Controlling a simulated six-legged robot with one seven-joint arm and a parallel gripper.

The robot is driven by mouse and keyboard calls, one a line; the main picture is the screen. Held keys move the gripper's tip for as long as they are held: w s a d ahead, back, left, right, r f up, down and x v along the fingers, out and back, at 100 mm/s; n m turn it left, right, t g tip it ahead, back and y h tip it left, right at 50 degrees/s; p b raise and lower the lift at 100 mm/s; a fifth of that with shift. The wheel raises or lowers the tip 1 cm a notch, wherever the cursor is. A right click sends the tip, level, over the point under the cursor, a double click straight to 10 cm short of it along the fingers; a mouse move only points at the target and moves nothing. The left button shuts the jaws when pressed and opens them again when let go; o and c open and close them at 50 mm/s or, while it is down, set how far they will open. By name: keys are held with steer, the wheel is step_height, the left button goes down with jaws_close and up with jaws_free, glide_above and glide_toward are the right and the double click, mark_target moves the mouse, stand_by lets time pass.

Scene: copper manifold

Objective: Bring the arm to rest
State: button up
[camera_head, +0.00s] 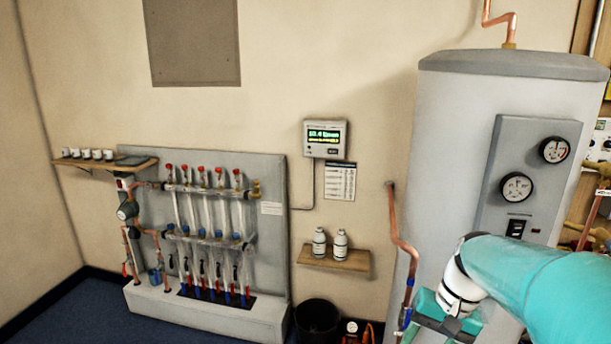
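My arm reaches in from the lower right edge, with a thick teal sleeve and a white and black joint. My gripper (436,318) seems to be at its end near the bottom edge, beside the front of the large grey tank (445,150). Its fingertips are not clear, so I cannot tell whether it is open or shut. I see nothing held in it.
A manifold panel (266,175) with red and blue valves stands at left. Two white bottles stand on a small wooden shelf (335,262). A black bin (318,318) and copper pipe (399,240) are near the arm. Blue floor (70,310) is clear at lower left.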

steer(key=s+a+r+n+t+h, duration=0.1)
steer(key=s+a+r+n+t, duration=0.1)
steer(key=s, duration=0.4)
steer(key=s+a+r+n+t+h, duration=0.1)
steer(key=s+a+r+t+h, duration=0.1)
steer(key=s+a+t, duration=0.2)
steer(key=shift+s+a+r+n+h, duration=0.2)
steer(key=shift+s+r+n+h, duration=0.15)
steer(key=shift+s, duration=0.7)
steer(key=shift+c, duration=0.2)
